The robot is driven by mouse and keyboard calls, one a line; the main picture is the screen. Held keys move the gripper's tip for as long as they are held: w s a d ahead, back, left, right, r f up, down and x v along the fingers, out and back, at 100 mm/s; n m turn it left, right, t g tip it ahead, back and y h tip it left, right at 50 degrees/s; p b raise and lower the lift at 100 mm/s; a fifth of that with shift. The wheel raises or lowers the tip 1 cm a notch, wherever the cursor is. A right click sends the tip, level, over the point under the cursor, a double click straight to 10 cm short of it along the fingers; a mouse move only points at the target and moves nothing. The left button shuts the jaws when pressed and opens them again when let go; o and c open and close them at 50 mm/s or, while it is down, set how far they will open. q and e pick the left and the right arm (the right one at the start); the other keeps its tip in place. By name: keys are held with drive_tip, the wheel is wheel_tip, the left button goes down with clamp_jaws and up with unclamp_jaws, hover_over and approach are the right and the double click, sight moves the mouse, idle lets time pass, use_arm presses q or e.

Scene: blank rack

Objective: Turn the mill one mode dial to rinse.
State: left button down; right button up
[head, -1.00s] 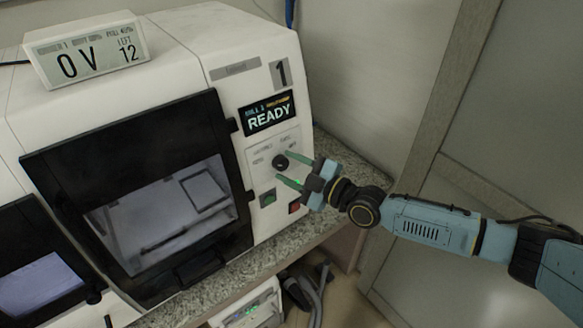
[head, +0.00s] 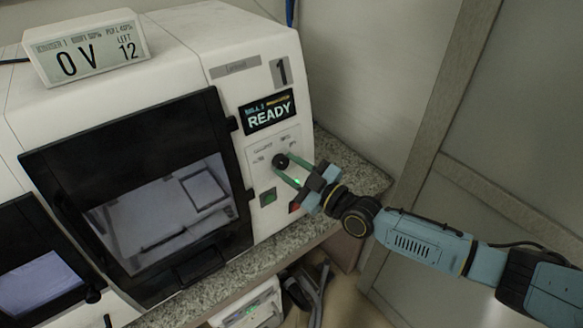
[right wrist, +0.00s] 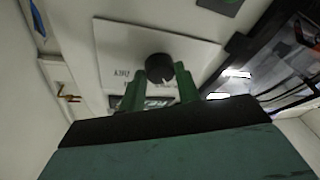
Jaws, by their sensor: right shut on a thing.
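The mill one (head: 225,75) is a white machine with a large "1" and a screen (head: 269,112) reading READY. Its mode dial (head: 280,160) is a round black knob on a pale label plate on the front panel; the labels around it are too small to read. My right gripper (head: 286,168) has its green fingers shut on the dial from the lower right. In the right wrist view the dial (right wrist: 159,67) shows just beyond the fingertips (right wrist: 160,80), with a notch at its edge. My left gripper is not in view.
A green button (head: 268,197) and a red button (head: 294,208) sit below the dial, the red one partly behind my gripper. The mill's black-framed door (head: 135,115) is left of the panel. A display box (head: 87,52) stands on top. A granite counter (head: 350,165) lies beneath.

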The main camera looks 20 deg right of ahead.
drive_tip(key=m, duration=0.2)
drive_tip(key=m+t+h, duration=0.1)
drive_tip(key=m, duration=0.1)
drive_tip(key=m+t+h, duration=0.1)
drive_tip(key=m, duration=0.2)
drive_tip(key=shift+s+a+f+p, duration=0.1)
drive_tip(key=shift+a+f+p, duration=0.15)
drive_tip(key=shift+p, duration=0.15)
drive_tip(key=m+h+p, duration=0.1)
drive_tip(key=m, duration=0.3)
drive_tip(key=m+t+h, duration=0.1)
drive_tip(key=m, duration=0.3)
drive_tip(key=shift+s+a+r+h+p, duration=0.1)
drive_tip(key=shift+a+h+p, duration=0.1)
drive_tip(key=shift+h+p, duration=0.2)
drive_tip(key=o, duration=1)
drive_tip(key=shift+c, duration=0.2)
drive_tip(key=b+v, duration=0.1)
drive_tip(key=v, duration=1.2)
drive_tip(key=shift+s, duration=0.2)
